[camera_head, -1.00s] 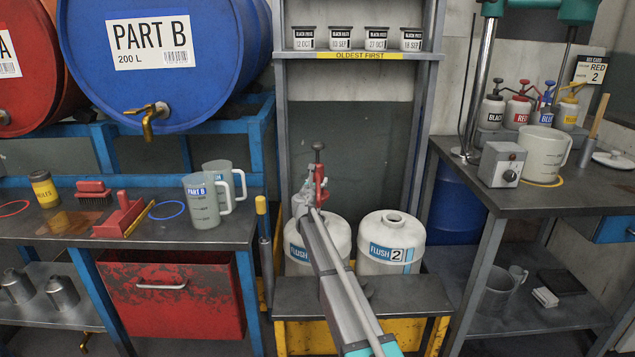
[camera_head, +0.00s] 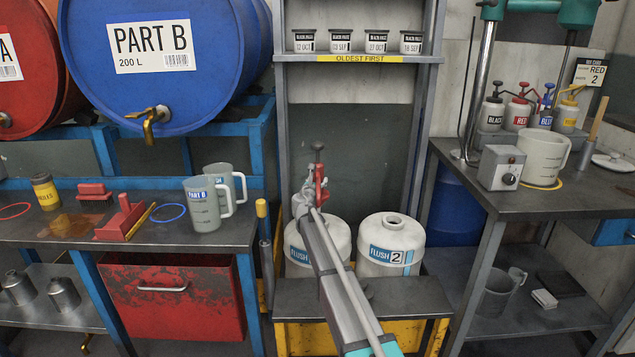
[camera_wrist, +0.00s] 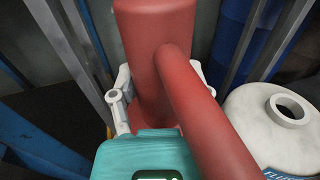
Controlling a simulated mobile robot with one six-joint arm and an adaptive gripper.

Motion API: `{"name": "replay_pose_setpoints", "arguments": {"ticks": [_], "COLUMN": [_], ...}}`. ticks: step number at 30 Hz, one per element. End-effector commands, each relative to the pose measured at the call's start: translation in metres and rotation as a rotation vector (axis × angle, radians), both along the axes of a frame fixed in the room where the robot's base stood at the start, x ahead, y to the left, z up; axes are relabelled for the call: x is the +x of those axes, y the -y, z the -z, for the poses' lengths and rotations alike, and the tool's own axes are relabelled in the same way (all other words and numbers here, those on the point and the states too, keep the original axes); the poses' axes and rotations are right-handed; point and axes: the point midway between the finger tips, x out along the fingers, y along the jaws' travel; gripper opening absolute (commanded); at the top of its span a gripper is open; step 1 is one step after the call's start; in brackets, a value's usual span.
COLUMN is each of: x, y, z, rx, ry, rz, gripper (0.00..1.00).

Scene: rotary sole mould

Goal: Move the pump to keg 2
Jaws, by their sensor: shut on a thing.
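The pump (camera_head: 320,188) is red with a dark plunger top and stands upright above the left flush keg (camera_head: 337,235). In the wrist view the red pump body (camera_wrist: 155,70) and its slanting spout fill the middle. Keg 2 (camera_head: 391,243) is white, labelled FLUSH 2, with an open neck on top, just to the right. It also shows in the wrist view (camera_wrist: 270,125). The pump's lower end is hidden by my arm.
Both kegs stand on a grey and yellow stand (camera_head: 418,298). Grey shelf posts (camera_head: 417,130) rise behind them. A left bench (camera_head: 70,250) holds jugs and brushes. A right bench (camera_head: 560,192) holds colour pumps and a cup.

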Motion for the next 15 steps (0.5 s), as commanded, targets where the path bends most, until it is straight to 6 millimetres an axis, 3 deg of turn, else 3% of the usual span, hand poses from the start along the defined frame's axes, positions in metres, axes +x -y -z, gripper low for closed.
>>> {"name": "replay_pose_setpoints", "arguments": {"ticks": [15], "x": [0.0], "y": [0.0], "z": [-0.036], "rx": [-0.001], "ry": [0.0], "rz": [0.0], "gripper": [0.01]}}
